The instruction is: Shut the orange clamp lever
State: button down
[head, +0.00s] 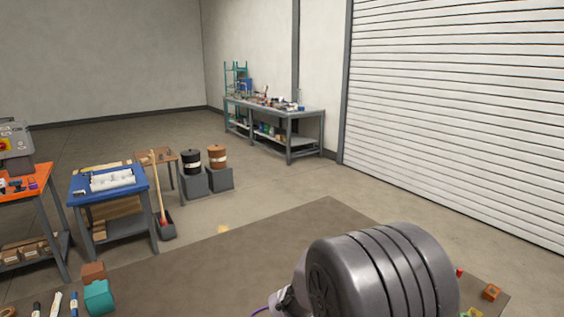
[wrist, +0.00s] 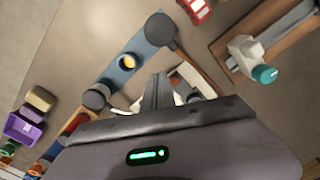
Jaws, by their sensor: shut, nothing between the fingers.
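I cannot make out the orange clamp lever for certain in either view. In the wrist view my gripper (wrist: 157,90) points away from the camera, its two dark narrow fingers close together and empty. Beyond the fingers lies a blue bar (wrist: 125,62) with dark round ends and a yellow spot. White and brown parts show just right of the fingers, partly hidden by them. The gripper is not visible in the head view.
In the wrist view a pale fitting with a teal knob (wrist: 264,74) is at right, and a purple box (wrist: 22,128) at left. In the head view a blue table (head: 110,182) and grey workbench (head: 275,108) stand farther off.

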jog(key=shift+s+d+f+b, duration=0.15)
jog(key=shift+s+f+b, duration=0.25)
jog(key=shift+f+b, duration=0.35)
jog(key=shift+s+d+f+b, duration=0.15)
jog(key=shift+s+f+b, duration=0.2)
jog(key=shift+f+b, duration=0.3)
jog(key=shift+w+f, duration=0.1)
jog(key=shift+w+a+f, duration=0.2)
jog(key=shift+w, duration=0.2)
jog(key=shift+w+a+f, duration=0.15)
jog(key=shift+w, duration=0.2)
jog(key=shift+w+a, duration=0.15)
jog(key=shift+w, duration=0.2)
jog(key=shift+s+r, duration=0.1)
jog(key=shift+r, duration=0.25)
jog(key=shift+w+a+p, duration=0.25)
jog(key=shift+w+a, duration=0.2)
jog(key=shift+w, duration=0.15)
jog(key=shift+w+a+p, duration=0.25)
jog(key=shift+w+a, duration=0.15)
jog(key=shift+w, duration=0.2)
jog(key=r+p, duration=0.1)
jog(key=r, duration=0.1)
jog(key=r+p, duration=0.3)
jog(key=r, duration=0.1)
jog(key=shift+s+d+r, duration=0.15)
jog(key=shift+s+d, duration=0.1)
jog(key=shift+s, duration=0.1)
